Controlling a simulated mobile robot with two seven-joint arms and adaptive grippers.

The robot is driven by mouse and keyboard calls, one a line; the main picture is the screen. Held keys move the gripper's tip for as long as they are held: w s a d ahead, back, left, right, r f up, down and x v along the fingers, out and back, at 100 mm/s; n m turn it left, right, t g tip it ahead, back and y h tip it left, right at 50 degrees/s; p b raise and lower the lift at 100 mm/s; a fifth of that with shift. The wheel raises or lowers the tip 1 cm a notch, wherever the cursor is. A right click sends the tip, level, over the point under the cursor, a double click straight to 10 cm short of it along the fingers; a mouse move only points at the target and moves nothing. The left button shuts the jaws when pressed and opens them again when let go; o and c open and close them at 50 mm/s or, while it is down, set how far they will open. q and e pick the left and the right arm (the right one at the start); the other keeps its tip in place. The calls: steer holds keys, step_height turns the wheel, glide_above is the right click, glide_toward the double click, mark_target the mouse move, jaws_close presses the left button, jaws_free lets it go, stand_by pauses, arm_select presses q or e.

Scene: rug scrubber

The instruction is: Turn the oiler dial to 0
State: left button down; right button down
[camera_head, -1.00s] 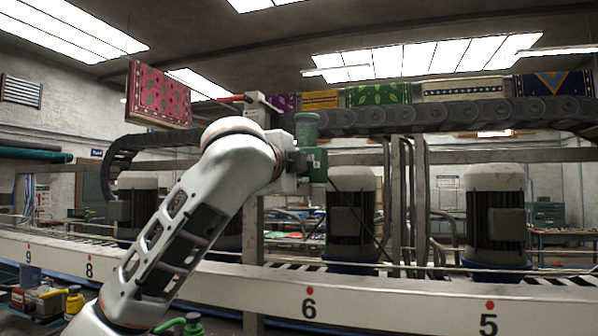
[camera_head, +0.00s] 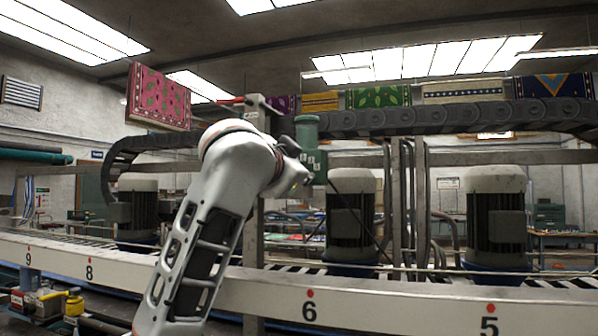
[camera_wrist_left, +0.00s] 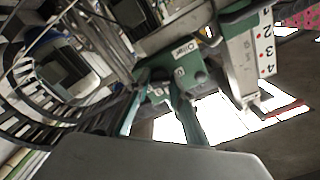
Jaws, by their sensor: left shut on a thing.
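In the left wrist view the green oiler (camera_wrist_left: 195,68) carries a white plate reading "Oiler". Its dial is mostly hidden at the fingertips. My left gripper (camera_head: 296,170) is at the oiler's left side, partly hidden by my own arm. In the wrist view my left gripper (camera_wrist_left: 157,86) is shut on the dial below the plate. The dial's setting cannot be read clearly. My right gripper is not in view.
A numbered white rail (camera_head: 250,290) crosses the front. Large motors (camera_head: 350,215) stand behind it. A dark cable chain (camera_head: 450,115) runs above, with rugs (camera_head: 158,97) hanging at the back. Bottles and cans (camera_head: 45,300) stand at the lower left.

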arm_select(q)
steer(key=shift+f+n, duration=0.1)
steer(key=shift+n, duration=0.2)
steer(key=c, duration=1.8)
jaws_free()
steer(key=shift+s, duration=0.1)
steer(key=v, duration=1.1)
steer(key=shift+s+a, duration=0.2)
steer(key=shift+s, duration=0.15)
